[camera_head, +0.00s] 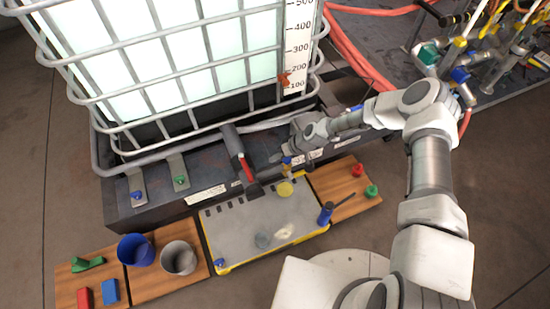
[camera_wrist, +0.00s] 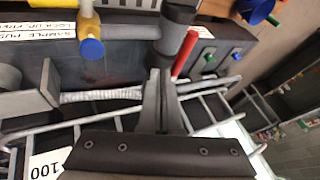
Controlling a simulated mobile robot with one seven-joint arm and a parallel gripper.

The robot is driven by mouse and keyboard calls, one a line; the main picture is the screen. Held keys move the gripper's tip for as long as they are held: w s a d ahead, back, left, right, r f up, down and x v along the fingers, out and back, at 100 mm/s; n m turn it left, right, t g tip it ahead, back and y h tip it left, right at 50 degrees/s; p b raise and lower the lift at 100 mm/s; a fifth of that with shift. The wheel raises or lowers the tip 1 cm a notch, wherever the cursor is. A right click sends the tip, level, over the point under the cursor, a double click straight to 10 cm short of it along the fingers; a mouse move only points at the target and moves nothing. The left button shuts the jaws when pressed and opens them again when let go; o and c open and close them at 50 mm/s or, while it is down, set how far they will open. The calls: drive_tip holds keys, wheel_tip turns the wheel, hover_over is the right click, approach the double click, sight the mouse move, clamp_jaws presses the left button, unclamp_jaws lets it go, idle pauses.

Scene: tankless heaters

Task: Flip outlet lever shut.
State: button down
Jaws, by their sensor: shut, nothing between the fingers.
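The outlet is a dark grey pipe (camera_head: 232,141) that sticks out from the tank's base towards the tray. Its red lever (camera_head: 247,168) lies along the pipe. In the wrist view the red lever (camera_wrist: 185,54) stands just beyond and right of my fingertips, beside the dark outlet body (camera_wrist: 176,35). My gripper (camera_head: 277,157) is to the right of the outlet in the head view. In the wrist view its two fingers (camera_wrist: 160,75) are together and empty, close to the lever. I cannot tell whether they touch it.
A brass tap with a blue cap (camera_wrist: 92,47) is left of my fingers; it also shows in the head view (camera_head: 287,161). The caged tank (camera_head: 180,61) stands behind.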

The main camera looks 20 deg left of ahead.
sight(247, 170)
drive_tip(key=a+f, duration=0.2)
drive_tip(key=s+a+f+b, duration=0.1)
drive_tip(key=a+f, duration=0.1)
drive_tip(key=s+a+f, duration=0.1)
drive_tip(key=f, duration=0.1)
drive_tip(key=shift+a, duration=0.4)
drive_tip(key=shift+s+a, duration=0.3)
drive_tip(key=shift+s, duration=0.1)
drive_tip(key=shift+s+a+m+t, duration=0.2)
drive_tip(key=shift+m+t, duration=0.1)
